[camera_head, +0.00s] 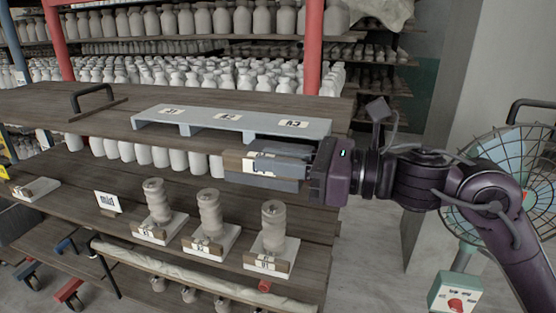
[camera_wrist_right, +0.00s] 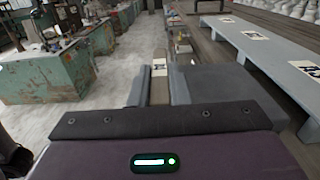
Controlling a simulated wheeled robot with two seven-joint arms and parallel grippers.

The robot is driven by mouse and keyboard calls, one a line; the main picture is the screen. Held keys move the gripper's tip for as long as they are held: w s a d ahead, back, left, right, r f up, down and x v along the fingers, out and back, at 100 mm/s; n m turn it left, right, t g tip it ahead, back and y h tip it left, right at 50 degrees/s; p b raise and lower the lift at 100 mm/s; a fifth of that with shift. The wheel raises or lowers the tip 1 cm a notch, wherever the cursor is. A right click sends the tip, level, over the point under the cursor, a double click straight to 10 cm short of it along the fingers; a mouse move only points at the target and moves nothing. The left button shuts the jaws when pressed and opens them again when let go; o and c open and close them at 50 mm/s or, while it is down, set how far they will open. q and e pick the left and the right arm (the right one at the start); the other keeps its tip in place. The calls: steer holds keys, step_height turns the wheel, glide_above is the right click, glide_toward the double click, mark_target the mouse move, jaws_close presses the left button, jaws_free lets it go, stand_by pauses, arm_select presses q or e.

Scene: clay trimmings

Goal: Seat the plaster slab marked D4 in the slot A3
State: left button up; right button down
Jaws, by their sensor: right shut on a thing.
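My right gripper (camera_head: 262,170) comes in from the right, in front of the upper shelf. It is shut on a piece with a brown block (camera_head: 234,162) and a white label, which shows between the fingers. The label's marking cannot be read, and most of the piece is hidden by the fingers. The wrist view also shows the brown block and label (camera_wrist_right: 159,68) between the grey fingers. A long grey rack (camera_head: 258,133) with three labelled places lies on the upper shelf, just above and behind the gripper. Its small labels are hard to read. My left gripper is not in view.
Three white slabs with clay stacks, left (camera_head: 158,205), middle (camera_head: 210,215) and right (camera_head: 273,228), stand on the lower shelf. A card reading "mid" (camera_head: 106,201) and a flat slab (camera_head: 37,188) are further left. A black handle (camera_head: 92,97) rises left of the rack. A fan (camera_head: 500,185) stands right.

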mark_target(297, 146)
steer(key=shift+b, duration=0.5)
stand_by(0.7)
steer(key=shift+r+b, duration=0.1)
steer(key=shift+b, duration=0.45)
stand_by(0.5)
steer(key=shift+w+d, duration=0.3)
steer(key=shift+w, duration=0.6)
steer(key=shift+w+d, duration=0.3)
steer(key=shift+w, duration=0.6)
steer(key=shift+w+d, duration=0.3)
steer(key=shift+w, duration=0.6)
steer(key=shift+w+d+p, duration=0.2)
steer(key=shift+w+d, duration=0.05)
steer(key=shift+w, duration=0.6)
steer(key=shift+w+d+p, duration=0.2)
steer(key=shift+w+d, duration=0.1)
steer(key=shift+w, duration=0.55)
steer(key=shift+w+d+p, duration=0.2)
steer(key=shift+w+d, duration=0.05)
steer(key=shift+w, duration=0.6)
steer(key=c, duration=1.3)
jaws_free()
